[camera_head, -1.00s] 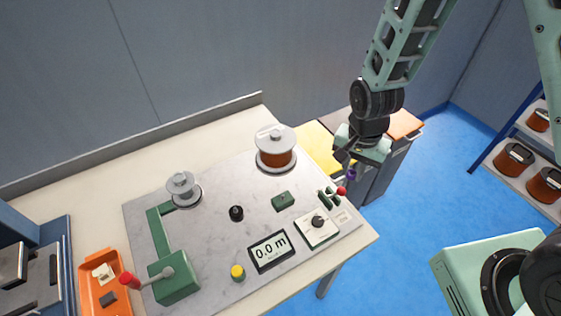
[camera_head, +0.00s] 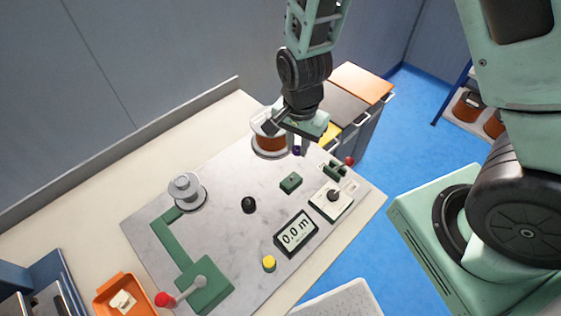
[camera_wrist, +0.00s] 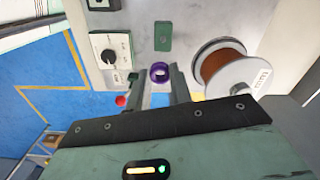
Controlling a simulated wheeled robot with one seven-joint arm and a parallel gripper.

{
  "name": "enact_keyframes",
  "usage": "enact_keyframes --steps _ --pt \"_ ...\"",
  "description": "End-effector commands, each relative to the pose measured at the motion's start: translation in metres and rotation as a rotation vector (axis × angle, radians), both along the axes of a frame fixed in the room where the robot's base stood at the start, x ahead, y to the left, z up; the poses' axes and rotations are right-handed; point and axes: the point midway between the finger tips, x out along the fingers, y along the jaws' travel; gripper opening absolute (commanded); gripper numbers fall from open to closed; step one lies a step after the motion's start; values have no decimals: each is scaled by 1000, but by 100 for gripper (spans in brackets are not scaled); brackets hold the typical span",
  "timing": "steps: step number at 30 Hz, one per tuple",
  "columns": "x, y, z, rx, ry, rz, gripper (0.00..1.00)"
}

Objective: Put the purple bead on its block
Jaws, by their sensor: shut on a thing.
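The purple bead (camera_wrist: 159,72) is a ring held between the fingertips of my gripper (camera_wrist: 158,78) in the wrist view. In the head view the bead (camera_head: 296,151) shows as a small dark purple spot under my gripper (camera_head: 300,149), in front of the copper spool. A small green block (camera_head: 291,182) sits on the grey plate, nearer the camera than the gripper. The block also shows in the wrist view (camera_wrist: 163,36), beyond the bead. The bead is apart from this block.
The copper spool (camera_head: 269,143) stands close beside my gripper. A white dial box (camera_head: 331,200), a green clamp with a red knob (camera_head: 348,160), a 0.0 m display (camera_head: 296,233) and a black knob (camera_head: 248,205) surround the block. The grey plate's middle is bare.

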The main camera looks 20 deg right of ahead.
Motion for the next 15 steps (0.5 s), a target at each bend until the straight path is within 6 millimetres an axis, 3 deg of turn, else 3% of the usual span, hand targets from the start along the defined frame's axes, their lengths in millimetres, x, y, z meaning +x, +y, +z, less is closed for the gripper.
enact_keyframes --steps 1,7,15 --pt "0 0 -13 0 0 0 1" --pt "0 0 -37 0 0 1 1" --pt "0 0 -51 0 0 1 1"
